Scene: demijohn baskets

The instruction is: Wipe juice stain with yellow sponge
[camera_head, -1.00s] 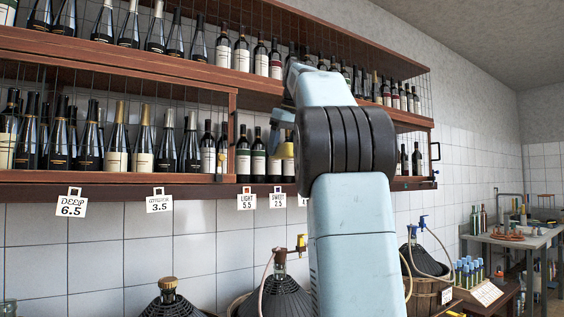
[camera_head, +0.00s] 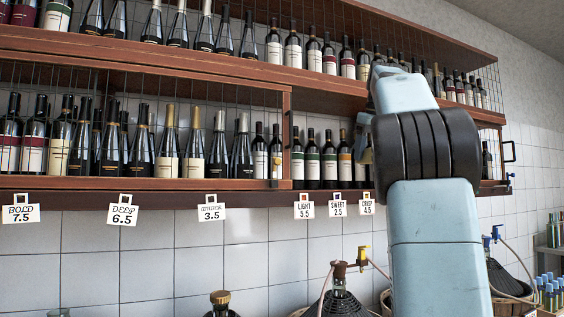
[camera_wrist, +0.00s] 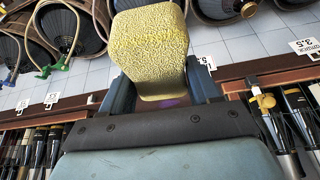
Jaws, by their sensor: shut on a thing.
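My gripper (camera_wrist: 160,78) is shut on the yellow sponge (camera_wrist: 148,40), which sits between its two dark fingers in the wrist view. The sponge has a rough, pitted face. A small purple patch (camera_wrist: 168,103) shows just below the sponge, between the fingers; I cannot tell whether it is juice. I cannot make out a juice stain on any surface in the head view.
A wooden wall shelf (camera_head: 150,198) with several wine bottles and hanging price tags spans the head view, close behind my arm. Wicker-covered demijohns (camera_head: 340,303) with hoses and taps stand below it. White wall tiles (camera_head: 90,275) show between.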

